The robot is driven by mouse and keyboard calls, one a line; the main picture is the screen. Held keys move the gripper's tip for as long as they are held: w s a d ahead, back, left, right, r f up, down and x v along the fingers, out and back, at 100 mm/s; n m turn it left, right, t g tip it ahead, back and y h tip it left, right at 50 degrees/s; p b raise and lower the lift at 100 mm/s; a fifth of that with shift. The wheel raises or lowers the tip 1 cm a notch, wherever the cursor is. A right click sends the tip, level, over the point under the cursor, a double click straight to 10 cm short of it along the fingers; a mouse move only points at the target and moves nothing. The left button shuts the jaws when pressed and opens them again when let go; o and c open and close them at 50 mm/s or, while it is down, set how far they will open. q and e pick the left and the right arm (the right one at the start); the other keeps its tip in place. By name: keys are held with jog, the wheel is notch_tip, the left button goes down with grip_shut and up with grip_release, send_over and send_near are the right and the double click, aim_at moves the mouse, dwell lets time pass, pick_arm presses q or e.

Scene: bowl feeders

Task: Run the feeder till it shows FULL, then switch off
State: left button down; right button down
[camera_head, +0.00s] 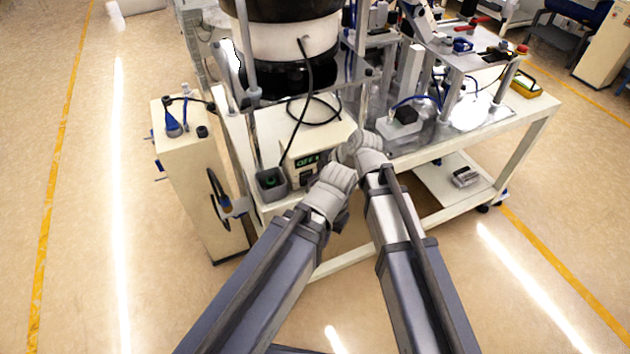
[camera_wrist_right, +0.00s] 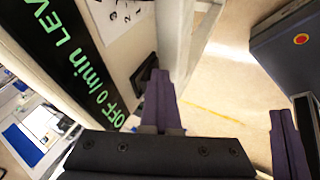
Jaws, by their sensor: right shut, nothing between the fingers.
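The feeder controller (camera_head: 299,177) sits on the bench below the bowl feeder (camera_head: 290,40). Its green display (camera_head: 306,161) reads OFF, and in the right wrist view the display (camera_wrist_right: 62,50) reads OFF, 0 /min and the start of LEV; the rest is cut off. A black switch (camera_wrist_right: 144,71) and part of a white dial scale (camera_wrist_right: 122,18) show beside it.
A cream cabinet (camera_head: 190,170) with a blue funnel-shaped part stands further left. A metal fixture station (camera_head: 470,100) fills the bench's right side. The floor on both sides is open.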

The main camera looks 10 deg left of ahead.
jog(key=shift+r, duration=0.15)
jog(key=shift+w+a+r+p, duration=0.1)
jog(key=shift+r+p, duration=0.65)
jog(key=shift+p, duration=0.1)
jog(key=p+v, duration=0.6)
jog(key=v, duration=0.2)
jog(key=shift+f, duration=0.15)
